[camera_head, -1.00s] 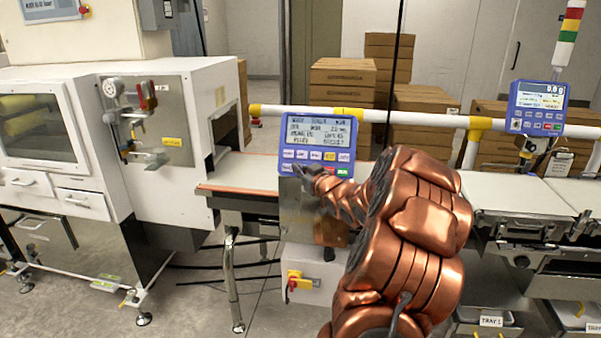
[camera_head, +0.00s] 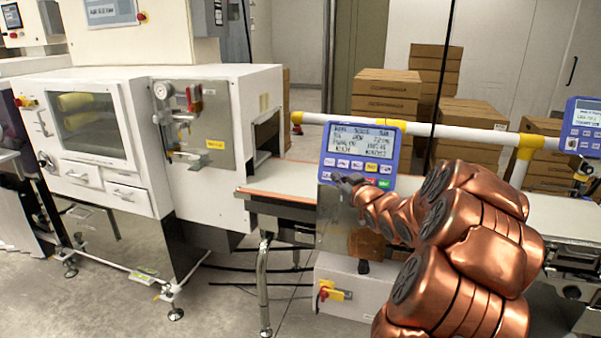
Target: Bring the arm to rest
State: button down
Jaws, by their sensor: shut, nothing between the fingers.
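My copper-coloured arm comes in from the lower right and reaches forward and left. My gripper (camera_head: 341,181) is shut and empty. It shows in front of the lower left part of a blue control panel (camera_head: 362,138) with a screen and several buttons. I cannot tell whether the fingertips touch the panel or hang just in front of it. The arm hides part of the belt and the metal housing below the panel.
A white machine (camera_head: 237,125) with a window and drawers stands at the left. The belt (camera_head: 290,177) runs behind my arm. A white rail (camera_head: 470,134) and stacked cartons (camera_head: 388,93) stand behind. A second blue panel (camera_head: 585,135) is at the right edge. Open floor (camera_head: 215,305) lies in front.

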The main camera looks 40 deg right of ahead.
jog(key=s+a+f+g, duration=0.2)
jog(key=a+f+g, duration=0.1)
jog(key=a, duration=0.4)
jog(key=s+a+f+g+y, duration=0.1)
jog(key=s+a+f+g, duration=0.15)
jog(key=a, duration=0.55)
jog(key=s+a+f+g, duration=0.2)
jog(key=a+g, duration=0.2)
jog(key=a, duration=0.3)
jog(key=s+a+f+g+y, duration=0.1)
jog(key=s+a+g, duration=0.3)
jog(key=s+a, duration=0.6)
jog(key=s+a+f+n+g+y, duration=0.1)
jog(key=s+a+g, duration=0.4)
jog(key=s, duration=1.5)
jog(key=a+f+y, duration=0.1)
jog(key=a, duration=0.4)
jog(key=shift+s+a, duration=0.1)
